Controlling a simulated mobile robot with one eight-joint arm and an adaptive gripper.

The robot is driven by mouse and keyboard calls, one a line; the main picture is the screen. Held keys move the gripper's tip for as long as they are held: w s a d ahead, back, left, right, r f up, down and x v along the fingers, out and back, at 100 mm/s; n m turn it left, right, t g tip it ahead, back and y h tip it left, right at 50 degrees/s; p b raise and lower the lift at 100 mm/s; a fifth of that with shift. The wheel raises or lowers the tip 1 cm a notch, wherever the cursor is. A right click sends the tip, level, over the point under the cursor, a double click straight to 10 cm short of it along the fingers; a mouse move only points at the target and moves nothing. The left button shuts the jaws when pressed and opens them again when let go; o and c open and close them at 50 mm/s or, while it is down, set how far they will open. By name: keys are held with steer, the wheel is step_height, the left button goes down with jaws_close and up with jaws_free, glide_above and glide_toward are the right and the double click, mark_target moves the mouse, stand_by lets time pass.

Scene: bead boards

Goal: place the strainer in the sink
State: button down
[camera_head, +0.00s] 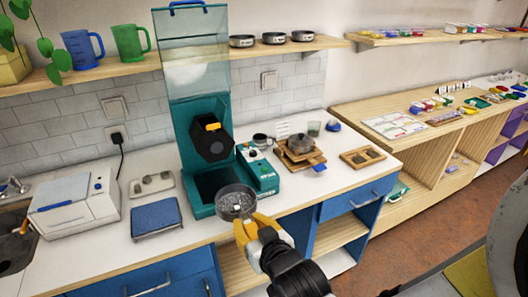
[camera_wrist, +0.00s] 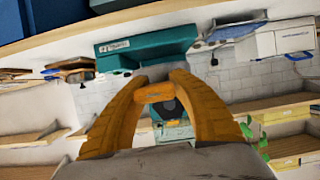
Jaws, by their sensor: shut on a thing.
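The strainer (camera_head: 237,201) is a round, grey, shallow bowl shape. In the head view it is at the yellow fingertips of my gripper (camera_head: 243,222), in front of the teal machine and above the counter's front edge. My gripper is shut on it, and the fingers hide part of its near side. In the wrist view the two fingers (camera_wrist: 157,84) curve inward around a short orange piece; I cannot tell whether that piece belongs to the strainer. The sink (camera_head: 17,250) is a dark basin at the far left of the head view, cut off by the frame edge, with a faucet (camera_head: 12,188) behind it.
A blue scale (camera_head: 156,217) and a white box-shaped appliance (camera_head: 75,207) stand on the counter between my gripper and the sink. The tall teal machine (camera_head: 190,150) stands just behind the strainer. A shelf with mugs (camera_head: 130,43) runs above. Bare counter shows in front of the appliance.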

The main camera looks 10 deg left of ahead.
steer(key=w+d+r+m+h, duration=0.1)
steer(key=w+d+m+h, duration=0.2)
steer(key=d, duration=0.6)
steer(key=w+d+r+m+t+h, duration=0.1)
steer(key=w+d+r+m+h, duration=0.1)
steer(key=d, duration=0.7)
steer(key=w+d+r+m+h, duration=0.1)
steer(key=w+d+m+h, duration=0.3)
steer(key=d, duration=0.6)
steer(key=shift+w+r+m+h, duration=0.3)
steer(key=shift+w+r+h, duration=0.1)
steer(key=shift+w+h, duration=0.55)
